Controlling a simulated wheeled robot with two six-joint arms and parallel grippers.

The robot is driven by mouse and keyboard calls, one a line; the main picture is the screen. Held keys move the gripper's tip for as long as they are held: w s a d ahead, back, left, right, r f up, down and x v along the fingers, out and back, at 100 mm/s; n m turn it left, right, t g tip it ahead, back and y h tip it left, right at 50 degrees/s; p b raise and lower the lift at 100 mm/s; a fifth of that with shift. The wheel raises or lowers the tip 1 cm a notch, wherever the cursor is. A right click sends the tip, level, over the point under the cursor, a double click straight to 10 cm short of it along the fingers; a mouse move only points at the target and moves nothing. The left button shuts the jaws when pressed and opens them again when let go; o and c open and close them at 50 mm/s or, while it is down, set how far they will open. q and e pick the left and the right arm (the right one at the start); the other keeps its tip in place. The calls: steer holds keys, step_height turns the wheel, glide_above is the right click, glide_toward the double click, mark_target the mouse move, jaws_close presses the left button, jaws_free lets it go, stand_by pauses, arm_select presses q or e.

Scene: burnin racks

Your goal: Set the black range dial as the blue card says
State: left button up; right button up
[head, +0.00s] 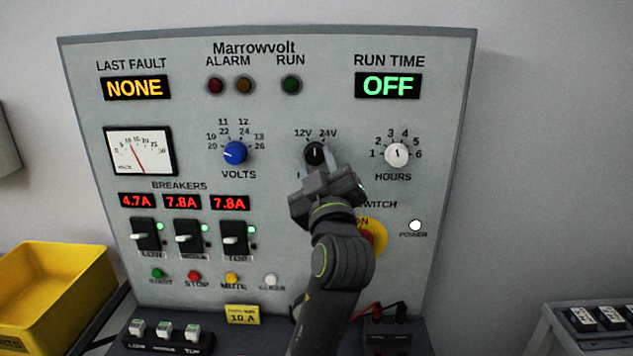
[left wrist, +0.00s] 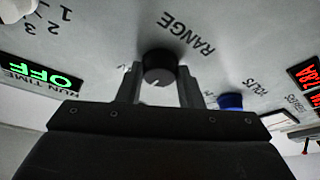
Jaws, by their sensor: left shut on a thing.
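The black range dial (head: 315,152) sits on the grey panel below the 12V and 24V marks. My left gripper (head: 318,168) reaches up to it from below and is shut on it. In the left wrist view the dial (left wrist: 158,68) stands between the two fingers of my left gripper (left wrist: 161,88), next to the upside-down word RANGE. A pale pointer mark shows on the dial, but I cannot tell surely which voltage it points to. The arm hides the dial's label in the head view. I see no blue card. My right gripper is not in view.
The blue volts dial (head: 235,152) is left of the range dial and the white hours dial (head: 396,154) right. A red emergency knob (head: 376,237) is partly behind my arm. A yellow card (head: 242,314) stands below the panel. A yellow bin (head: 60,290) is at left.

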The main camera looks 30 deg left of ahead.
arm_select(q)
steer(key=n+g+b, duration=0.1)
steer(key=n, duration=0.3)
steer(key=shift+w+d+g+y+b, duration=0.1)
steer(key=shift+d+g+y+b, duration=0.05)
steer(key=shift+g+y+b, duration=0.2)
steer(key=shift+r+n+g+b, duration=0.2)
steer(key=shift+n+g+b, duration=0.25)
steer(key=shift+n, duration=1.05)
steer(key=o, duration=1)
steer(key=shift+w, duration=0.1)
steer(key=shift+d+f, duration=0.1)
